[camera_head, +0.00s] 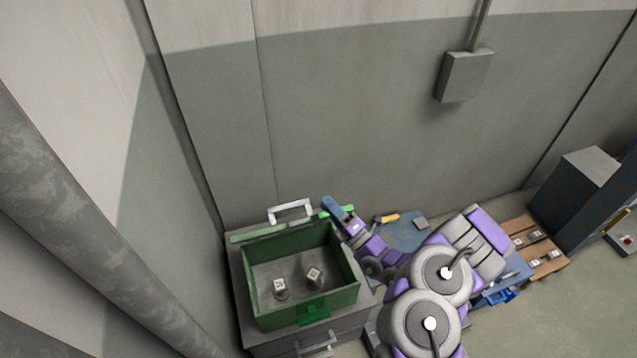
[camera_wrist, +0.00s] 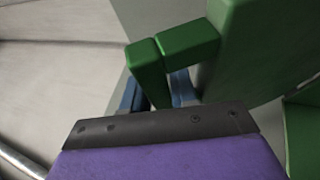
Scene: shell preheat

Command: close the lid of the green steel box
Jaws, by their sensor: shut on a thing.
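The green steel box (camera_head: 304,317) stands on a grey cabinet, open at the top. Two small pale labelled pieces (camera_head: 280,288) lie inside it. Its lid (camera_head: 262,235) stands up along the back edge, seen almost edge-on, with a pale handle (camera_head: 290,206) behind it. In the wrist view the lid (camera_wrist: 245,55) is a green slab at the upper right with a green bracket (camera_wrist: 188,42) sticking out from it. My gripper (camera_head: 336,207) is at the lid's right end. Its blue fingers (camera_wrist: 157,92) are shut on the bracket; the exact contact is partly hidden.
The grey cabinet (camera_head: 242,290) has a handle at its front. A blue surface (camera_head: 400,238) to the right holds a yellow-handled tool (camera_head: 387,218) and a grey block (camera_head: 421,223). A wooden pallet (camera_head: 523,224) lies further right. Walls stand close behind and left.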

